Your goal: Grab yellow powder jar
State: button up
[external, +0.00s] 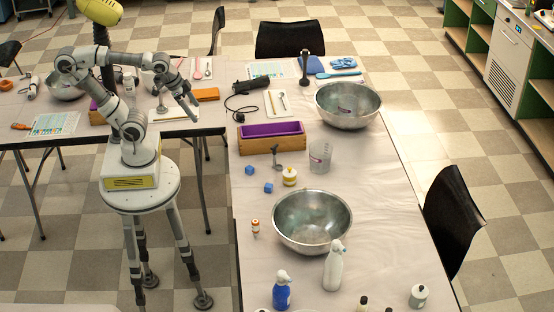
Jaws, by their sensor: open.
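A small white jar with yellow on it (289,177) stands upright on the right-hand table, just right of two small blue cubes; it looks like the yellow powder jar. My gripper (190,113) is open and empty, pointing down over the left table near its right end. It is well to the left of the jar and farther back, apart from it. Nothing hides the jar.
A clear beaker (320,157) stands behind the jar to the right, and a large metal bowl (312,221) in front. A wooden box with purple lining (271,138) lies behind. Blue cubes (268,188) sit to the left. Spray bottles (334,266) stand nearer the front.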

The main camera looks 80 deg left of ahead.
jog(key=w+a+f+m+g+y+b, duration=0.1)
jog(key=w+a+f+m+y+b, duration=0.15)
jog(key=f, duration=0.25)
jog(key=w+a+f+m+g+y+b, duration=0.1)
jog(key=w+a+f+m+y+b, duration=0.15)
jog(key=f+m, duration=0.2)
jog(key=m+t+y+b, duration=0.2)
jog(key=m+t+b, duration=0.8)
jog(key=m, duration=1.2)
send_near(291, 172)
jog(key=shift+g, duration=0.9)
jog(key=b+x, duration=0.1)
jog(key=x, duration=0.1)
jog(key=b+x, duration=0.1)
jog(key=x, duration=0.2)
jog(key=r+b+x, duration=0.1)
jog(key=b+x, duration=0.1)
jog(key=shift+w+f, duration=0.15)
jog(key=shift+w, duration=0.4)
jog(key=shift+h, duration=0.3)
jog(key=shift+b+x, duration=0.8)
jog(key=shift+x, duration=1.9)
jog(key=shift+s+a, duration=0.1)
jog(key=shift+s, duration=0.05)
grip_shut()
